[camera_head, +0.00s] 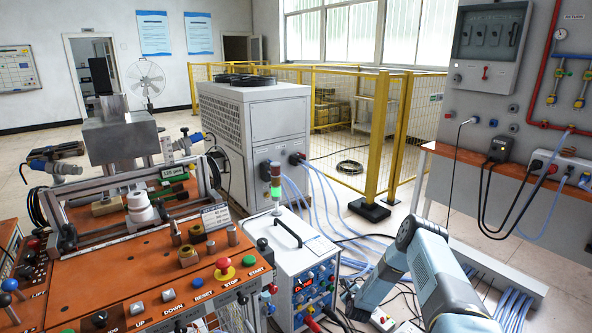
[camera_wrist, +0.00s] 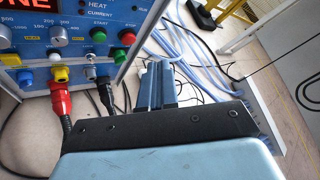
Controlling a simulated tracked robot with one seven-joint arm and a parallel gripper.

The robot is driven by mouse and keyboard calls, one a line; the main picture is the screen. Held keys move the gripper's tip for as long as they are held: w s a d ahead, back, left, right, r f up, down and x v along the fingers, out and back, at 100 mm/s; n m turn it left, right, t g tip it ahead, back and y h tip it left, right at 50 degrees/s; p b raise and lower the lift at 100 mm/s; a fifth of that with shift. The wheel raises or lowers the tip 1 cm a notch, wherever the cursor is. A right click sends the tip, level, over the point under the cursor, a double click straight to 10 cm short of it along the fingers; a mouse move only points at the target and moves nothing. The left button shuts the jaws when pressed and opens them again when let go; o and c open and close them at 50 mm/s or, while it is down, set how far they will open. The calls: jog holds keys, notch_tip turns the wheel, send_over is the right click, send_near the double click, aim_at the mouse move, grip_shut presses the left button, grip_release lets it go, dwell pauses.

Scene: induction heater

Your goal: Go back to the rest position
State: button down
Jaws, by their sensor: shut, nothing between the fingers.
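My gripper (camera_wrist: 160,84) shows in the wrist view with its two fingers together and nothing between them. It is in front of and to the right of the induction heater's control panel (camera_wrist: 75,35), apart from any object it could hold. In the head view my arm bends down at the lower right, beside the white heater unit (camera_head: 295,262) with its red-and-green signal light (camera_head: 276,185). The fingertips are hard to make out there.
A red plug (camera_wrist: 60,95) and cables hang close to my gripper's left. Blue hoses (camera_head: 325,215) run across the floor behind. The orange workbench (camera_head: 130,270) stands at left, a grey chiller (camera_head: 255,130) behind it, and a wall panel bench (camera_head: 500,170) at right.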

jog(key=w+a+r+n+g+y, duration=0.1)
jog(key=w+r+n, duration=0.25)
jog(key=r, duration=1.05)
jog(key=w+r+n+g+y, duration=0.1)
jog(key=w+r+n, duration=0.3)
jog(key=r, duration=0.9)
jog(key=s+r+n+g+h, duration=0.1)
jog(key=s+r+n, duration=0.4)
jog(key=r, duration=0.8)
jog(key=s+r+n+g, duration=0.1)
jog(key=s+r+n, duration=0.4)
jog(key=r, duration=0.9)
jog(key=s+r+n+g+h, duration=0.1)
jog(key=s+r+n, duration=0.1)
jog(key=s+r, duration=0.8)
jog(key=s+r+n+g, duration=0.15)
jog(key=s+r, duration=0.55)
jog(key=s, duration=0.7)
jog(key=s+r+n+g, duration=0.1)
jog(key=s+n, duration=0.5)
jog(key=s, duration=2.2)
jog(key=shift+d+r+n+g, duration=0.3)
jog(key=shift+d+r+g, duration=0.05)
jog(key=shift+r, duration=0.25)
